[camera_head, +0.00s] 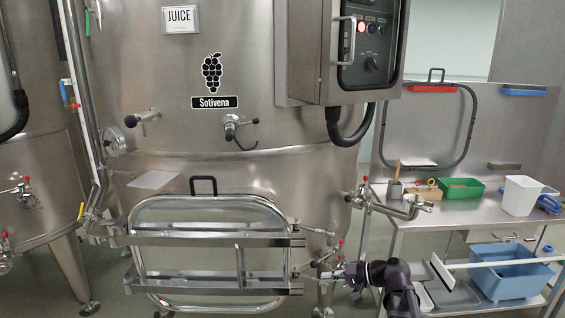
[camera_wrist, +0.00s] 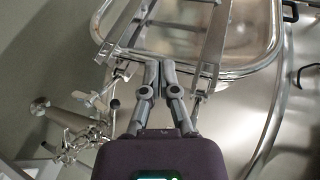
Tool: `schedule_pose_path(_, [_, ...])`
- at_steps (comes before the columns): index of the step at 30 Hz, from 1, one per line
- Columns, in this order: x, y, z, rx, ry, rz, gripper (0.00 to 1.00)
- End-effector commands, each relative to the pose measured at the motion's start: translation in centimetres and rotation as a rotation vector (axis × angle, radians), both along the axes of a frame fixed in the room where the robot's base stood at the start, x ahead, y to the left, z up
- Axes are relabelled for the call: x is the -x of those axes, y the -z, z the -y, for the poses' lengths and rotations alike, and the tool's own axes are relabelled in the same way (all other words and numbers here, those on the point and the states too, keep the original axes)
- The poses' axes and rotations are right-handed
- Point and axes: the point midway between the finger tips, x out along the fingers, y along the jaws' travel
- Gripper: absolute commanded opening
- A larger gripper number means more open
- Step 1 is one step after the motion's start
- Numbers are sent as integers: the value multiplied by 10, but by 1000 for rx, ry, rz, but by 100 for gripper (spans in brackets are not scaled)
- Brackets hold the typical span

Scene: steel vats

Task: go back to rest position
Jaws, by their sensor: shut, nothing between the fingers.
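My gripper (camera_wrist: 161,64) is shut with nothing between its fingers. In the wrist view its fingertips overlap the lower rim of the vat's door (camera_wrist: 255,62) in the picture; I cannot tell whether they touch it. In the head view my gripper (camera_head: 326,275) is low, at the right end of the vat door (camera_head: 168,290), close to the door's bars and a small valve. My dark wrist and arm stand just right of it. The door appears shut on the steel vat (camera_head: 270,175).
A control box (camera_head: 370,50) hangs on the vat. To the right, a steel table (camera_head: 455,210) carries a green bin (camera_head: 461,188) and a white container (camera_head: 521,196). A blue tub (camera_head: 512,272) sits on its lower shelf. Valves (camera_head: 408,209) and pipes stick out between vat and table.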

Motion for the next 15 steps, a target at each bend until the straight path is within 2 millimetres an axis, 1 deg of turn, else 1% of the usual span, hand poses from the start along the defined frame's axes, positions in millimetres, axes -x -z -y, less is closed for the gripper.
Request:
schedule_pose_path(1, [8,0,-6,59,-20,-16,0])
schedule_pose_path(3, [17,8,-11,143,-45,-38,0])
schedule_pose_path(7, [33,21,-15,300,-86,-76,0])
schedule_pose_path(11, [50,31,-14,458,-128,-111,0])
schedule_pose_path(15, [68,38,-9,628,-169,-145,0])
